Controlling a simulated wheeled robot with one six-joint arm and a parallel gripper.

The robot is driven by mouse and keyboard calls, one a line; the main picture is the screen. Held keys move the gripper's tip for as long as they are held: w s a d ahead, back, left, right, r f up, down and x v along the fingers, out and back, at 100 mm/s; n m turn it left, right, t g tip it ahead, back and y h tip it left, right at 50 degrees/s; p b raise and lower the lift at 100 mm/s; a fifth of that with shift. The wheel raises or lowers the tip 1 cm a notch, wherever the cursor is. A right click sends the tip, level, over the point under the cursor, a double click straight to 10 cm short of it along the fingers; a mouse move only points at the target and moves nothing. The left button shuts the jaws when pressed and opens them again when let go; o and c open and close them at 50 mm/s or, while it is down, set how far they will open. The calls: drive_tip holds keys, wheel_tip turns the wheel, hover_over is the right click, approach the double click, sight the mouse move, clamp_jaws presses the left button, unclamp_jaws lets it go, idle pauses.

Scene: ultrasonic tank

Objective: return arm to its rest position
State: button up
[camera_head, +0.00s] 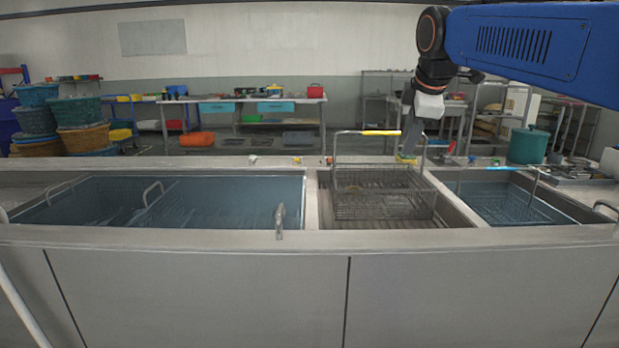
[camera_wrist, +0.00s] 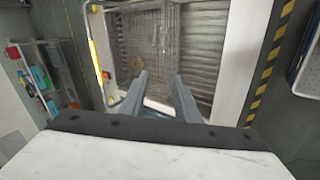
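My gripper (camera_head: 406,157) hangs down at the right rear of the wire basket (camera_head: 380,208), near the basket's yellow-gripped handle (camera_head: 382,133). In the wrist view the two fingers of my gripper (camera_wrist: 161,80) are apart with nothing held between them. The wire basket (camera_wrist: 152,45) lies beyond the fingertips, and its yellow handle grip (camera_wrist: 98,60) is to their left, clear of them. The basket sits upright in the middle bay of the tank, with its handle standing up. My blue arm reaches in from the upper right.
A large water-filled basin (camera_head: 110,205) is on the left and a smaller one (camera_head: 500,200) on the right, both with metal handles. A teal bucket (camera_head: 528,146) stands behind the right basin. Small items lie along the rear ledge. Workbenches (camera_head: 245,103) stand farther back.

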drive_tip(key=s+d+f+m+g, duration=0.1)
drive_tip(key=s+f+m, duration=0.7)
drive_tip(key=s+f, duration=0.8)
drive_tip(key=s+d+f+m+g, duration=0.1)
drive_tip(key=s+d+f+m, duration=0.3)
drive_tip(key=s+f, duration=1.2)
drive_tip(key=m, duration=0.4)
drive_tip(key=shift+s+d, duration=0.25)
drive_tip(key=shift+d, duration=0.1)
